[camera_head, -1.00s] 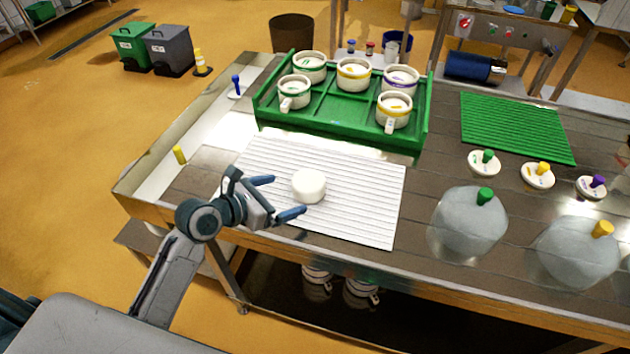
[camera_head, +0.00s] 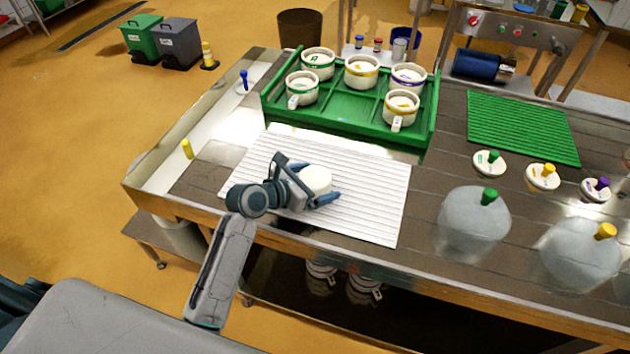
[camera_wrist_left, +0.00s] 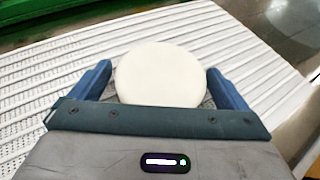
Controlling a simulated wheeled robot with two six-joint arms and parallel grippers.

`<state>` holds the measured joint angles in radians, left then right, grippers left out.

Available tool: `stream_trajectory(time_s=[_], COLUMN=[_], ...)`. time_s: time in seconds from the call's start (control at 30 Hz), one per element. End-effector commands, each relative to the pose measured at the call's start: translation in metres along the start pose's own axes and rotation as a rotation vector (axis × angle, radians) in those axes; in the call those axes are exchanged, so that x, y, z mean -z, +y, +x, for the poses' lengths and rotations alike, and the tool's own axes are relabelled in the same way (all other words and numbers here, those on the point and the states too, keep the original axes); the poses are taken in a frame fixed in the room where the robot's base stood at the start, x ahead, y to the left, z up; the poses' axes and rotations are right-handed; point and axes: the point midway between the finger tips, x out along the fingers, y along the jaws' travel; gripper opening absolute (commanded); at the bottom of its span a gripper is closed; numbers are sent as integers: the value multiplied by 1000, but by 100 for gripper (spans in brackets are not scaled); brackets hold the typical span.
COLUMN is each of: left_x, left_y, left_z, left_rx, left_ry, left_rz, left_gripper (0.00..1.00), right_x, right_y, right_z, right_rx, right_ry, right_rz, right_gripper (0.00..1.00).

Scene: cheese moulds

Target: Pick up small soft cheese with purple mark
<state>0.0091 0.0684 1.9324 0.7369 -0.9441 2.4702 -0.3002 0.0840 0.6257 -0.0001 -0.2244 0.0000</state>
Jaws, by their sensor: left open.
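A small round white cheese (camera_head: 316,179) lies on the white ribbed mat (camera_head: 375,200) on the table. My left gripper (camera_head: 322,182) is open, with its blue fingers on either side of the cheese. In the left wrist view the cheese (camera_wrist_left: 160,74) sits between the two open fingertips (camera_wrist_left: 160,80), with a small gap on each side. No purple mark shows on the visible top of the cheese. My right gripper is not in view.
Behind the mat is a green tray (camera_head: 340,110) with several white moulds, one with a purple band (camera_head: 408,76).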

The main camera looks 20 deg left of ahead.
Motion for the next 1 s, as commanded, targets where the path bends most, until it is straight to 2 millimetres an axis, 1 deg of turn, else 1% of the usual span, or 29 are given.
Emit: stream_trajectory(time_s=[0.07, 0.2, 0.27, 0.57, 0.77, 0.87, 0.93, 0.97, 1.0], left_x=[0, 0, 0, -1, -10, -22, -33, -34, -27], left_y=[0, 0, 0, 0, 0, 0, 0, 1, 3], left_z=[0, 0, 0, -1, -4, -9, -13, -17, -25], left_rx=[0, 0, 0, 0, -1, -1, -1, -2, -3], left_ry=[0, 0, 0, -1, -3, -5, -6, -3, 2], left_rz=[0, 0, 0, 0, 1, 2, 4, 4, 5], left_gripper=[94, 67, 56, 56, 56, 56, 56, 56, 56], right_x=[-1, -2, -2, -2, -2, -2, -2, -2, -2], right_y=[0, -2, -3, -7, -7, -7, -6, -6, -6], right_z=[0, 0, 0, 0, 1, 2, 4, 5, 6], right_rx=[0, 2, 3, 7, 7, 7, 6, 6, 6], right_ry=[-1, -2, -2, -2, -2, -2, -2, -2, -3], right_rz=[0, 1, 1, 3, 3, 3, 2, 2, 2], right_gripper=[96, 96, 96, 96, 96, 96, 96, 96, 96])
